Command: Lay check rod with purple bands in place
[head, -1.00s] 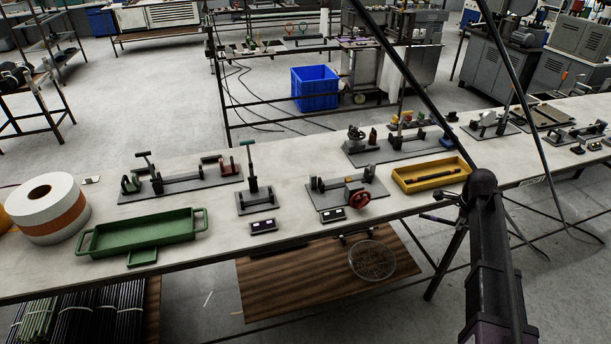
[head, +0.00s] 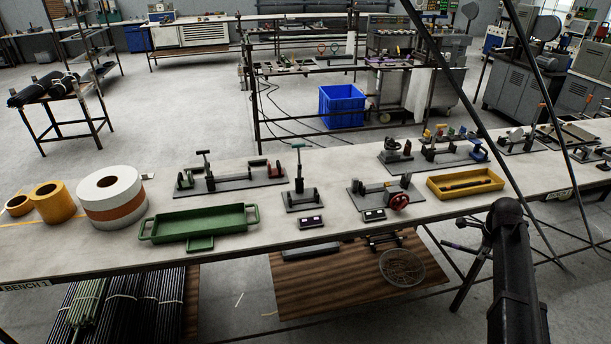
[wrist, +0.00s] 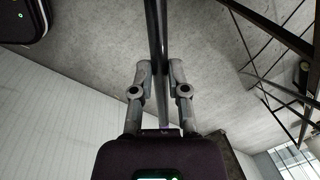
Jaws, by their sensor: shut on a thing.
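In the wrist view, my gripper (wrist: 158,78) is shut on a dark, slim rod (wrist: 156,28). The rod runs up between the two grey fingers and out of the top of the picture. In the head view my arm is at the lower right, in front of the bench; fingers and held rod cannot be told clearly there. On the bench (head: 110,255), a yellow tray (head: 437,193) holds a dark rod-like piece. A long green tray (head: 165,232) looks empty. Which place belongs to the rod is not clear.
Tape rolls (head: 112,200) sit at the left. Bundled rods (head: 110,305) lie below. A blue bin (head: 342,106) stands behind. Thin dark bars cross the right side.

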